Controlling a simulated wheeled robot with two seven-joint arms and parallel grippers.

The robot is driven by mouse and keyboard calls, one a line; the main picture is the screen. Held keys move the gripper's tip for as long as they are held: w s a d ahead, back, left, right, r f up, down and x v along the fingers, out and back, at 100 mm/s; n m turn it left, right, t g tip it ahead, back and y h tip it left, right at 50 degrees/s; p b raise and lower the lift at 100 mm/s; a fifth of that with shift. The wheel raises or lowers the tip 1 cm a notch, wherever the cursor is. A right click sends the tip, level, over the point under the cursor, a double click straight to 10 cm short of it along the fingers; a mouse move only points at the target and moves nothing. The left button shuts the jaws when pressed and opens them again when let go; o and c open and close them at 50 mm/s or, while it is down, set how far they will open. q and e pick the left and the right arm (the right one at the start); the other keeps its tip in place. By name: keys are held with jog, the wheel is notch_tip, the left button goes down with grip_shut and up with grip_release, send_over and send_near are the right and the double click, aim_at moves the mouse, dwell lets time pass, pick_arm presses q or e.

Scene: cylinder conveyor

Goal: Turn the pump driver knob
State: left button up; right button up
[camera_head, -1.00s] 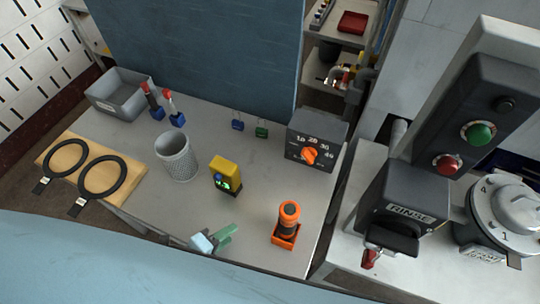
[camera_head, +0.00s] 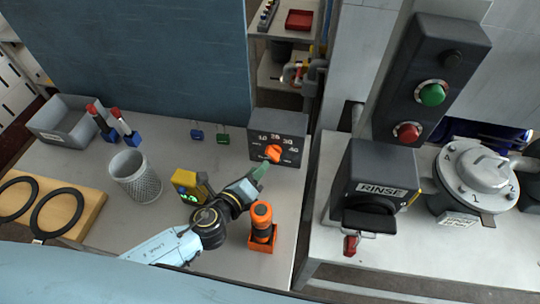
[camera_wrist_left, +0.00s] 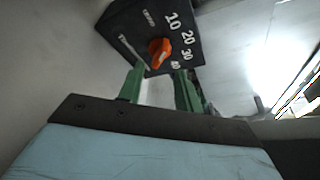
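The pump driver is a dark grey box with an orange knob (camera_head: 273,153) and a white number scale on its front face. It stands at the back right of the table. My left gripper (camera_head: 262,171) has green fingers and is just in front of and below the knob. In the left wrist view, the orange knob (camera_wrist_left: 158,51) lies beyond the fingertips, and the two green fingers (camera_wrist_left: 160,80) are spread with a gap between them. The gripper is open and empty, and I cannot tell whether it touches the box. My right gripper is not in view.
An orange device (camera_head: 262,222) stands close to my left arm's right side, and a yellow meter (camera_head: 187,184) on its left. A mesh bin (camera_head: 134,176) and a grey tray (camera_head: 65,120) stand further left. The RINSE unit (camera_head: 375,180) is on the right bench.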

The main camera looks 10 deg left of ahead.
aim_at(269, 157)
pick_arm(q)
jog(key=x, duration=0.7)
jog(key=shift+c, duration=0.4)
